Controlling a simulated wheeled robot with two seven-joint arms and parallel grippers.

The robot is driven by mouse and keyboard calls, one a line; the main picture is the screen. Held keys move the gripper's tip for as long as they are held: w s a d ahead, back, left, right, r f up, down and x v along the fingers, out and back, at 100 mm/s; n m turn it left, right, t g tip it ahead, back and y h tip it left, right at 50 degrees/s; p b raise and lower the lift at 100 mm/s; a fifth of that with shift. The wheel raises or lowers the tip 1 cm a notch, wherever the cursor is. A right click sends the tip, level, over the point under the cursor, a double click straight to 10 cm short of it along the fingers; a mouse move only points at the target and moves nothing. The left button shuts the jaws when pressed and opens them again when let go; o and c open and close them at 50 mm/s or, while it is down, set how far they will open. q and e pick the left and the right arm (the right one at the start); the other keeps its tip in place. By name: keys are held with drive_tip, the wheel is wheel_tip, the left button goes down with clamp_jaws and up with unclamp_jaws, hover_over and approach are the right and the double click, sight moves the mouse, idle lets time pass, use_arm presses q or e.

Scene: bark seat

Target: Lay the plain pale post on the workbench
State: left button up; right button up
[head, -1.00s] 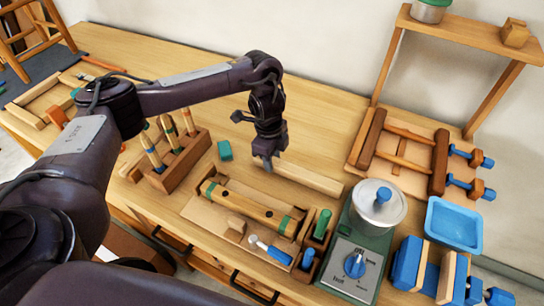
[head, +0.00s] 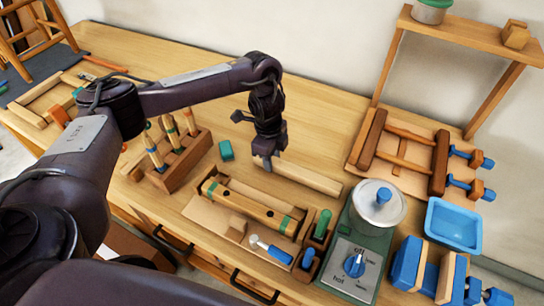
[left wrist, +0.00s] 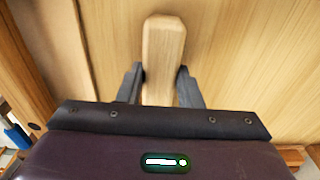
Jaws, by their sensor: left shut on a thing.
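The plain pale post (head: 306,176) lies low along the workbench (head: 330,125), behind the tray with the banded post. It looks level and at or very near the bench top; I cannot tell whether it touches all along. My left gripper (head: 267,163) is at the post's left end, pointing down. In the left wrist view the post (left wrist: 164,50) sits between the two dark fingers of my left gripper (left wrist: 161,85), which are shut on it. The right gripper is not in view.
A wooden tray (head: 190,209) with a green-banded post is in front. A green hot-plate unit (head: 350,256), a clamped frame (head: 441,160) and a blue tray (head: 454,224) are right. Bench behind the post is mostly clear.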

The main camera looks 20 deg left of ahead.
use_arm(q)
drive_tip(key=shift+f, duration=0.1)
drive_tip(key=o, duration=1.5)
drive_tip(key=shift+r+p, duration=3.35)
drive_tip(key=shift+r, duration=0.1)
